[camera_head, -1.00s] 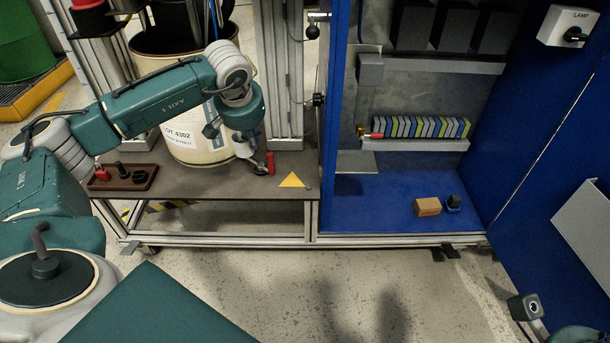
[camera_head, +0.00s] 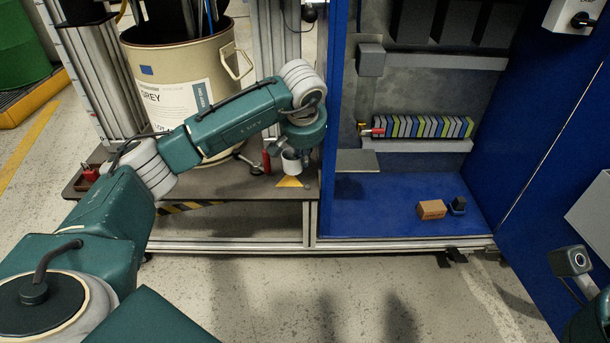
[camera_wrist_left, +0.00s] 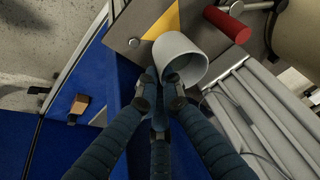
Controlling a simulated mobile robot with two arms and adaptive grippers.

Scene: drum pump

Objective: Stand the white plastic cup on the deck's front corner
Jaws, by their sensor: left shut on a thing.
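The white plastic cup (camera_head: 291,162) is held by my left gripper just above the front right part of the brown deck (camera_head: 225,183). A yellow triangle (camera_head: 290,182) marks the deck's front corner, just below the cup in the head view. In the left wrist view, the fingers of my left gripper (camera_wrist_left: 163,82) are shut on the wall of the cup (camera_wrist_left: 178,54), whose open mouth faces right and down in the picture. The cup overlaps the edge of the yellow triangle (camera_wrist_left: 164,22) there. Whether its base touches the deck cannot be told.
A red-handled tool (camera_head: 267,161) stands close left of the cup. The large beige drum (camera_head: 190,85) is behind my left arm. A brown block (camera_head: 431,209) sits on the cabinet floor.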

